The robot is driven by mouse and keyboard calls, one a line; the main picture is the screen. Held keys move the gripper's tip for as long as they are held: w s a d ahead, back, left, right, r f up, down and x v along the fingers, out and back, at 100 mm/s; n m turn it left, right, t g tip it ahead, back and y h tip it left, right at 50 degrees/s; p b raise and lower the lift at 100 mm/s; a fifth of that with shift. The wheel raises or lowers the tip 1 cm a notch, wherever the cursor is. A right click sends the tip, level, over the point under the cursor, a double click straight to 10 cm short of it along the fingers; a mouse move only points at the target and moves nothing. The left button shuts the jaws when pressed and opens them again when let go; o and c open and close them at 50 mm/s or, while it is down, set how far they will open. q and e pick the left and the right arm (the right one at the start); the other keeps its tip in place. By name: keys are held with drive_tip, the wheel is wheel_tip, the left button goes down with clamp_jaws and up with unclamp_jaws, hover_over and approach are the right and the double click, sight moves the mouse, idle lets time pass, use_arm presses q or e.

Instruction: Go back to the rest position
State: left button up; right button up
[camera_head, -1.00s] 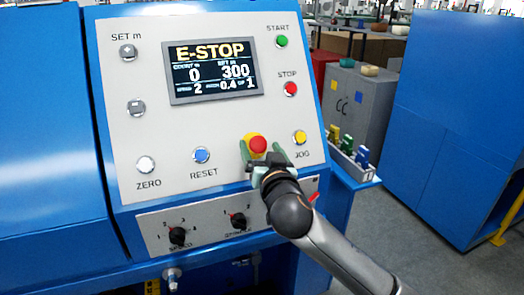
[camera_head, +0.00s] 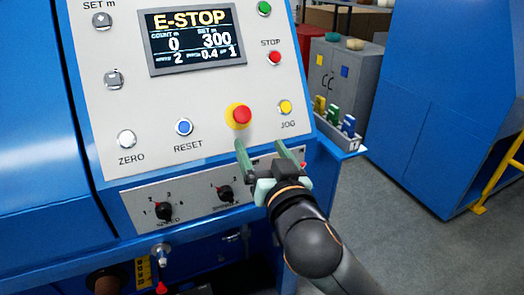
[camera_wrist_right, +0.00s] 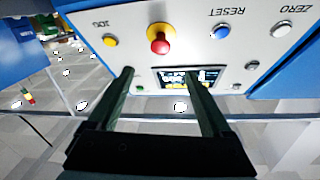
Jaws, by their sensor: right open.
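My right gripper (camera_head: 262,153) is open and empty in front of the control panel, just below the red emergency-stop button (camera_head: 241,115) with its yellow collar. Its two green fingers are apart, with nothing between them. In the right wrist view the gripper's fingers (camera_wrist_right: 165,82) point toward the panel and the red button (camera_wrist_right: 159,40) is beyond their tips. The panel screen (camera_head: 195,40) reads E-STOP, with count 0 and set 300. My left gripper is not in view.
Near the gripper are the yellow JOG button (camera_head: 285,107), blue RESET button (camera_head: 184,127) and black SPEED knob (camera_head: 164,211). A small tray of coloured items (camera_head: 337,128) sits right of the panel. A grey cabinet (camera_head: 343,75) stands behind. Open floor (camera_head: 400,235) lies right.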

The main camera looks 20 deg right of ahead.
idle(0.4)
wheel_tip(320, 180, down, 22)
drive_tip(key=s+a+n+g+y+p, duration=0.2)
drive_tip(key=n+g+y, duration=0.1)
drive_tip(key=n+g, duration=0.15)
drive_tip(key=s+d+f+g+y, duration=0.1)
drive_tip(key=s+f+g, duration=0.3)
drive_tip(key=s+f, duration=1.3)
wheel_tip(320, 180, down, 2)
drive_tip(key=shift+d+f+n+p, duration=0.2)
drive_tip(key=shift+d+n+p, duration=0.15)
drive_tip(key=shift+d+p, duration=0.1)
